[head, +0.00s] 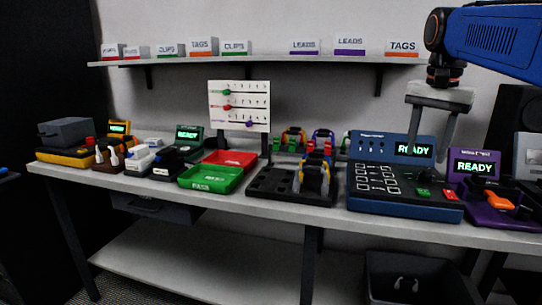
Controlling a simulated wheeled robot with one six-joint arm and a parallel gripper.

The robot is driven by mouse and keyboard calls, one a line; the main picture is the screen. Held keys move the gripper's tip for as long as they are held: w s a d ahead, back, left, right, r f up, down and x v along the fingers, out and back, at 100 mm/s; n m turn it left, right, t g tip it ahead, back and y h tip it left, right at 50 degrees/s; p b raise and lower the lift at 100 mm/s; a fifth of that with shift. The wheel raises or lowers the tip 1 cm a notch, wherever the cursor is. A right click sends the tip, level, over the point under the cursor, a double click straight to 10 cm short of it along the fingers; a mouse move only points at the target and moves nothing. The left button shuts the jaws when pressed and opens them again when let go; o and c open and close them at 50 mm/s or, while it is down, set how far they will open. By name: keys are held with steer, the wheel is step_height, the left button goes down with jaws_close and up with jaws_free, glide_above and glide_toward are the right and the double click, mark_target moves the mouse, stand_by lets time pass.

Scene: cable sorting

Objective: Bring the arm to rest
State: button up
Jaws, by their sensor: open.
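My gripper (428,150) hangs from the blue arm (492,40) at the upper right in the head view. Its two grey fingers point down and stand apart, with nothing visible between them. It appears in front of the blue tester console (405,200), whose screen reads READY. I cannot tell how far the fingertips are from the console.
The long grey bench (285,213) is crowded. A green tray (210,178), a red tray (231,158), a black cable holder (270,184) and a purple READY device (482,211) stand on it. A shelf (270,60) with labelled boxes runs above. A dark bin (415,272) sits below.

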steer(key=s+a+f+n+t, duration=0.1)
steer(key=s+a+f+n, duration=0.1)
steer(key=s+f, duration=0.5)
steer(key=s+a+f+n+t, duration=0.1)
steer(key=s+a+f+n, duration=0.2)
steer(key=s+f, duration=0.4)
steer(key=s+a+f+n+t, duration=0.1)
steer(key=s+a+f+n, duration=0.2)
steer(key=s+f, duration=0.4)
step_height(320, 180, down, 8)
steer(key=shift+s+r+n, duration=0.25)
steer(key=shift+s+n, duration=0.05)
steer(key=shift+n, duration=0.3)
